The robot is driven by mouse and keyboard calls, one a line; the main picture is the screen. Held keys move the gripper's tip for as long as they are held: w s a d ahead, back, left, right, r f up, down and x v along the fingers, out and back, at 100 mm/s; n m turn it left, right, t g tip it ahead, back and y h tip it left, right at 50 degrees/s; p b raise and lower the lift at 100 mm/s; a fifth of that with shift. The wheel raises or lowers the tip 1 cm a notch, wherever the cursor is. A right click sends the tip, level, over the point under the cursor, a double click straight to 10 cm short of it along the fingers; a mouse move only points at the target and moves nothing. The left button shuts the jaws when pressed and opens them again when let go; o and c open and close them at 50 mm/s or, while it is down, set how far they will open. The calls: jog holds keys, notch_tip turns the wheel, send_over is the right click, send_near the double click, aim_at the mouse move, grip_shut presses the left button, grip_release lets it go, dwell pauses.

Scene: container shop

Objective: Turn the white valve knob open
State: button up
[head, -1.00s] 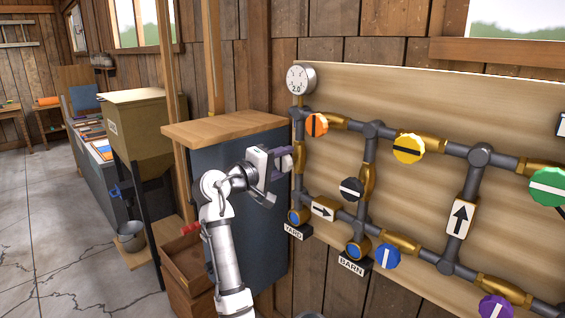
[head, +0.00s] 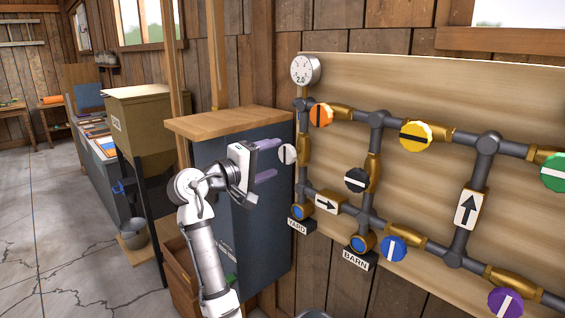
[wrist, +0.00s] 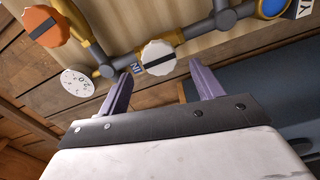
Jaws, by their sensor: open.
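The white valve knob (head: 287,154) with a dark bar sits on the vertical pipe at the left end of the pipe board. It also shows in the wrist view (wrist: 158,58), ahead of the fingertips and roughly between them. My gripper (head: 268,160) is open and empty, with two purple fingers pointing at the pipe board. In the wrist view its fingers (wrist: 160,78) are spread, with a gap between them and the knob. In the head view the knob lies just right of the fingertips.
Orange (head: 320,115), yellow (head: 415,136), black (head: 356,180) and blue (head: 393,248) knobs are on nearby pipes. A gauge (head: 305,69) tops the left pipe. A dark cabinet (head: 262,225) with a wooden top stands behind my gripper, close to the board.

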jog(key=b+v, duration=0.2)
jog(key=v, duration=0.6)
